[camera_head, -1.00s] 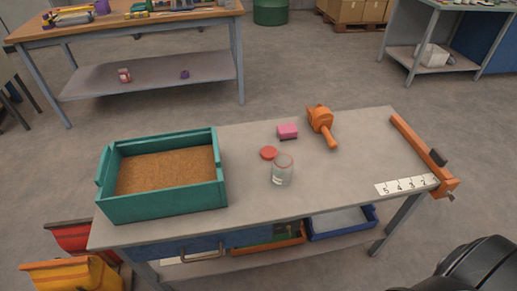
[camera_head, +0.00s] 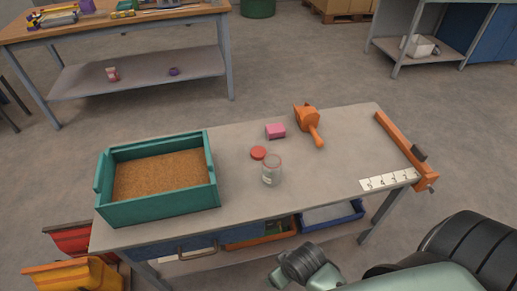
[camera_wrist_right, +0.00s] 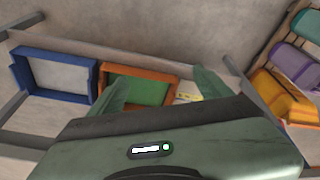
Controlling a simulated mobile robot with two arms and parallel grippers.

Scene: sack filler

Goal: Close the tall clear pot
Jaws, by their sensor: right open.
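The clear pot (camera_head: 271,172) stands upright near the middle of the workbench, with a pale label low on its side and a reddish rim. A red round lid (camera_head: 258,153) lies flat on the bench just behind it, to the left. My right arm comes in at the bottom right of the head view, below the bench's front edge. In the right wrist view my right gripper (camera_wrist_right: 160,92) is open, its two green fingers apart with nothing between them. Neither pot nor lid shows in that view. My left gripper is out of view.
A teal box of brown grain (camera_head: 163,173) fills the bench's left end. A pink block (camera_head: 275,131), an orange tool (camera_head: 309,124) and an orange bar (camera_head: 402,148) lie behind and right. Blue (camera_wrist_right: 52,52) and orange (camera_wrist_right: 106,72) trays sit on the shelf below.

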